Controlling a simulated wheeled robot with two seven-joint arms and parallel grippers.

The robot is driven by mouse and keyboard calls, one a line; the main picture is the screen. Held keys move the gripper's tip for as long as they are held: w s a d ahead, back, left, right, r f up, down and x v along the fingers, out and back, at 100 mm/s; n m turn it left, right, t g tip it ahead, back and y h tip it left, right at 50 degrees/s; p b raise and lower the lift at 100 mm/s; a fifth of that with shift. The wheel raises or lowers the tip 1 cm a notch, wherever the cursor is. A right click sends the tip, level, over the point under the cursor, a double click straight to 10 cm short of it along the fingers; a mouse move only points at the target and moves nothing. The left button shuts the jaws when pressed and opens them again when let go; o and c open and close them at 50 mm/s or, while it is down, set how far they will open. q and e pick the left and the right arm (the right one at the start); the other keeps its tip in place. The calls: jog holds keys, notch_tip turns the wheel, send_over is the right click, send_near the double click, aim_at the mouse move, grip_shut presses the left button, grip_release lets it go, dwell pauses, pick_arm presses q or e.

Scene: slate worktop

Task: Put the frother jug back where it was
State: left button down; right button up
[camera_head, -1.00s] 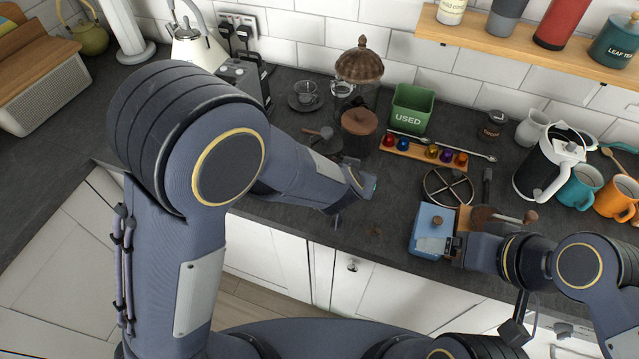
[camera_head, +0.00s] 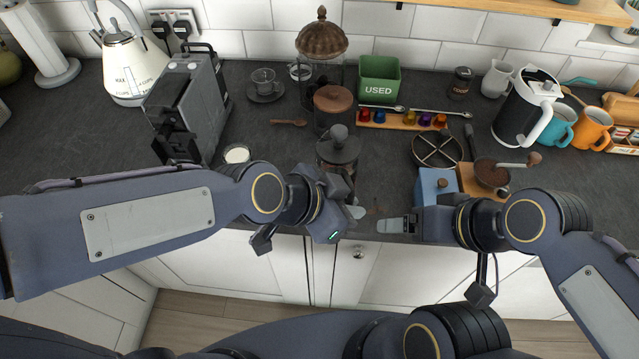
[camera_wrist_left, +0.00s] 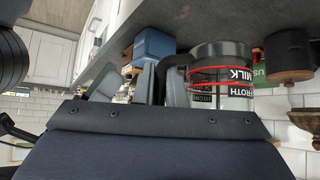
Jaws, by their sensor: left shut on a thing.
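The frother jug (camera_head: 338,152) is a dark glass jug with a black knobbed lid, standing upright near the worktop's front. In the left wrist view the jug (camera_wrist_left: 222,78) shows red rings, the words FROTH and MILK and a black handle. My left gripper (camera_head: 350,207) is at the jug's near side. In the left wrist view its fingers (camera_wrist_left: 163,85) are shut on the handle. I cannot tell whether the jug's base touches the worktop. My right gripper (camera_head: 385,226) is over the front edge, right of the jug, pointing left; its opening is unclear.
A wooden-lidded canister (camera_head: 333,103) stands close behind the jug. A blue box (camera_head: 436,184) and a grinder (camera_head: 491,172) are to the right. A capsule rack (camera_head: 400,122) lies behind.

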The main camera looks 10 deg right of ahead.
pick_arm(q)
jog(key=w+f, duration=0.1)
jog(key=w, duration=0.1)
jog(key=w+f, duration=0.1)
jog(key=w, duration=0.1)
jog(key=w+f+b, duration=0.1)
jog(key=w, duration=0.2)
jog(key=shift+a+f, duration=0.2)
jog(key=w+f+b, duration=0.1)
jog(key=w+f, duration=0.3)
jog(key=f, duration=0.1)
jog(key=shift+w+a, duration=0.1)
jog(key=shift+w, duration=0.2)
jog(key=f, duration=0.1)
jog(key=f+b, duration=0.1)
jog(key=f, duration=0.1)
jog(key=shift+w+f+b, duration=0.15)
jog(key=shift+w+b, duration=0.15)
jog(key=shift+w, duration=0.1)
jog(key=shift+f, duration=0.3)
jog(key=shift+f+b, duration=0.2)
jog(key=shift+b, duration=0.1)
jog(key=c, duration=1.5)
grip_release()
jog(key=shift+r, duration=0.1)
